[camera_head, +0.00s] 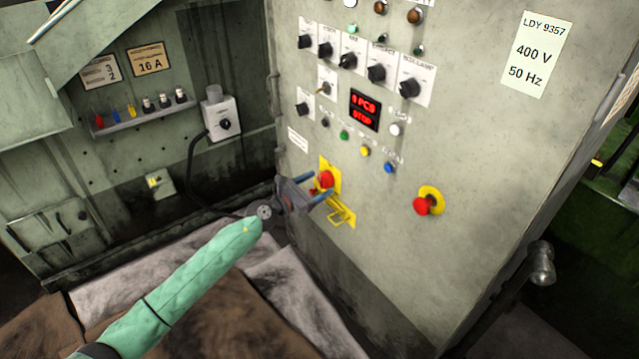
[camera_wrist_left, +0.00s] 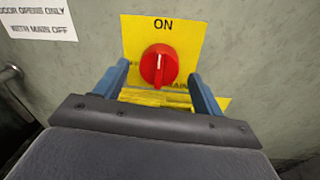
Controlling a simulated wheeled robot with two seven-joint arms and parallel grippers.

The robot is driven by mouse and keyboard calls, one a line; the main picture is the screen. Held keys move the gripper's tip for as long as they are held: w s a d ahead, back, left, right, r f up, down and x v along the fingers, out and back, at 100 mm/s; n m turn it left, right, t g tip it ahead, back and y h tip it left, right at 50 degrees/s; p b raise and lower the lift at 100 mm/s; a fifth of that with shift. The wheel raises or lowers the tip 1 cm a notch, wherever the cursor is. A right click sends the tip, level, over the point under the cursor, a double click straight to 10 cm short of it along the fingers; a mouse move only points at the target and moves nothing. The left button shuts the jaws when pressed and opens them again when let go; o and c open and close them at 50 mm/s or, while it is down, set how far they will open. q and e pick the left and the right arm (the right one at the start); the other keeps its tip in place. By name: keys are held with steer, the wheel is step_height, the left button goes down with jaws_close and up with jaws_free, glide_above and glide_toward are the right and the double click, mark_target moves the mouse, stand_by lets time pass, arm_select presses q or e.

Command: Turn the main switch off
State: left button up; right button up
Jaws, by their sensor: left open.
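The main switch is a red rotary knob (camera_wrist_left: 159,66) on a yellow plate (camera_wrist_left: 190,37) marked ON at the top. Its white pointer line stands upright, toward ON, in the left wrist view. In the head view the red knob (camera_head: 326,179) sits low on the cabinet front. My left gripper (camera_head: 322,188) is open in front of it. In the left wrist view the two blue fingers (camera_wrist_left: 160,85) stand on either side of the knob, with gaps to it. I cannot tell how deep they reach. The plate's lower part is partly hidden by the gripper. My right gripper is not in view.
A red emergency button (camera_head: 424,205) on a yellow ring is to the right on the same grey-green cabinet (camera_head: 480,130). Yellow brackets (camera_head: 342,214) stick out below the switch. Selector knobs and a red display (camera_head: 364,110) are above. A grey box with a cable (camera_head: 222,118) is at left.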

arm_select(q)
steer(key=shift+x, duration=0.75)
steer(key=shift+c, duration=0.4)
